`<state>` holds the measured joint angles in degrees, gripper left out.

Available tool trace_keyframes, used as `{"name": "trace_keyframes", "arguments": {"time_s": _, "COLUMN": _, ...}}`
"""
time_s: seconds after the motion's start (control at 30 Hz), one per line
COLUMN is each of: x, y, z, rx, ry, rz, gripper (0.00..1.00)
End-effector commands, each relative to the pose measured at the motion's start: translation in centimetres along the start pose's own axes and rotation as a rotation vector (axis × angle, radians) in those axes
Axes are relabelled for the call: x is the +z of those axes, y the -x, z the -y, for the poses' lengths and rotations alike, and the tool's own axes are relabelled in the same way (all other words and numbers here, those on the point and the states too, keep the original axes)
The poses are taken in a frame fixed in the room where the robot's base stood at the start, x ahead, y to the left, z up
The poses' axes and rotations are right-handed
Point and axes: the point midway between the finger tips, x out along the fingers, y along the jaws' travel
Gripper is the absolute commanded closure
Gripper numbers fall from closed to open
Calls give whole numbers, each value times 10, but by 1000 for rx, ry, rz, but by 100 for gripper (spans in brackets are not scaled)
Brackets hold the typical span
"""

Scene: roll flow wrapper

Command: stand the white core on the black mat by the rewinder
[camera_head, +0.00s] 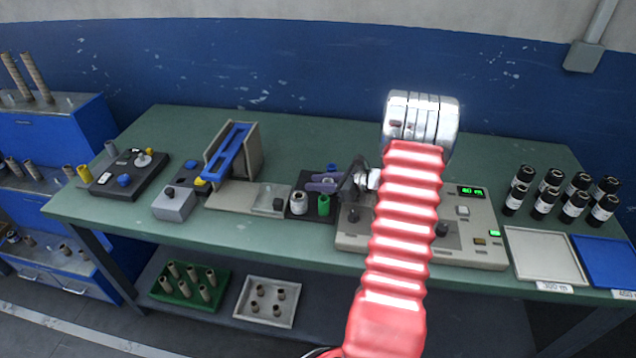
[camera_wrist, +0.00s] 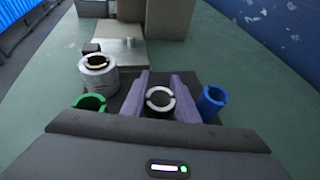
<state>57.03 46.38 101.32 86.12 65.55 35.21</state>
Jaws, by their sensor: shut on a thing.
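The white core (camera_wrist: 160,98) shows as a white ring with a dark hole, held between the two purple fingers of my gripper (camera_wrist: 160,97). The fingers also show in the head view (camera_head: 323,182), over the black mat (camera_head: 312,213) just left of the rewinder (camera_head: 350,243). The core is hidden or too small to make out there. It looks upright, within the mat's outline in the wrist view. I cannot tell whether its base touches the mat.
On the mat, a grey-white roll (camera_wrist: 98,73) and a green core (camera_wrist: 89,103) stand left of the fingers, and a blue core (camera_wrist: 211,100) stands right, close to the fingers. A grey block (camera_head: 271,203) lies left of the mat.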

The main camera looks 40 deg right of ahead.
Motion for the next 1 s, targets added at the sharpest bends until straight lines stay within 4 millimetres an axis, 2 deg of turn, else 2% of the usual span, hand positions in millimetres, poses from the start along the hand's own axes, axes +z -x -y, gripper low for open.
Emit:
{"name": "trace_keyframes", "arguments": {"time_s": 0.03, "x": -2, "y": 0, "z": 0, "rx": 0, "ry": -1, "rz": 0, "gripper": 95}}
{"name": "trace_keyframes", "arguments": {"time_s": 0.07, "x": -1, "y": 0, "z": 0, "rx": 0, "ry": -1, "rz": 0, "gripper": 72}}
{"name": "trace_keyframes", "arguments": {"time_s": 0.3, "x": -1, "y": 0, "z": 0, "rx": 0, "ry": -1, "rz": 0, "gripper": 55}}
{"name": "trace_keyframes", "arguments": {"time_s": 0.67, "x": 1, "y": 3, "z": 0, "rx": -2, "ry": -1, "rz": 0, "gripper": 54}}
{"name": "trace_keyframes", "arguments": {"time_s": 0.87, "x": 0, "y": 23, "z": 1, "rx": -3, "ry": -1, "rz": -1, "gripper": 54}}
{"name": "trace_keyframes", "arguments": {"time_s": 1.0, "x": 1, "y": 47, "z": 1, "rx": -4, "ry": -1, "rz": 0, "gripper": 54}}
